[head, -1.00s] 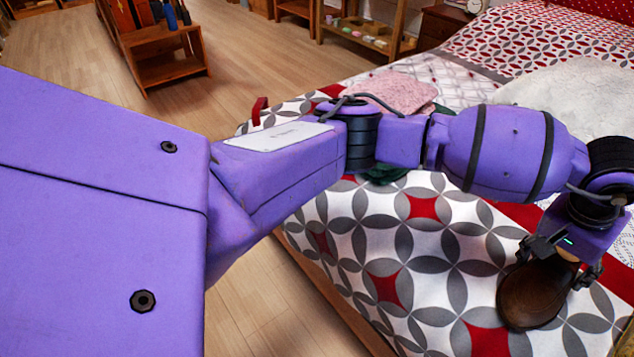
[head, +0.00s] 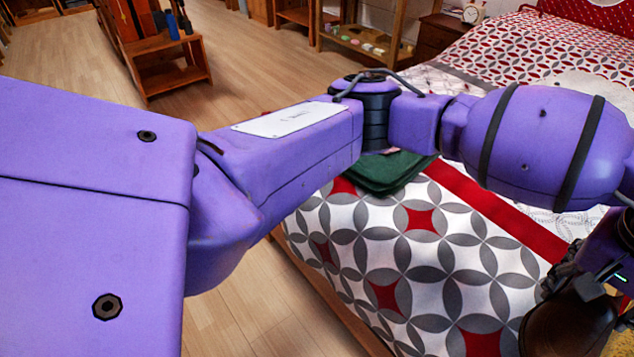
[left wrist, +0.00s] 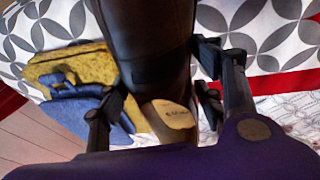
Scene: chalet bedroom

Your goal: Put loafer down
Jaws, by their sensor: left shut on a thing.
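The brown loafer (head: 568,322) is at the lower right of the head view, held in my left gripper (head: 590,278). In the left wrist view the loafer (left wrist: 150,40) runs up between the two fingers of the gripper (left wrist: 165,95), with its pale insole showing near the heel. The fingers are shut on it from both sides. The loafer's toe is cut off in the wrist view. The loafer appears to be above the bed (head: 440,250); I cannot tell whether it touches the cover. My right gripper is not in view.
A dark green folded cloth (head: 390,172) lies on the bed behind my left arm. A yellow thing (left wrist: 70,68) and a blue thing (left wrist: 80,110) lie left of the loafer in the wrist view. The patterned cover in front of my arm is clear. Wooden shelves (head: 160,60) stand behind.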

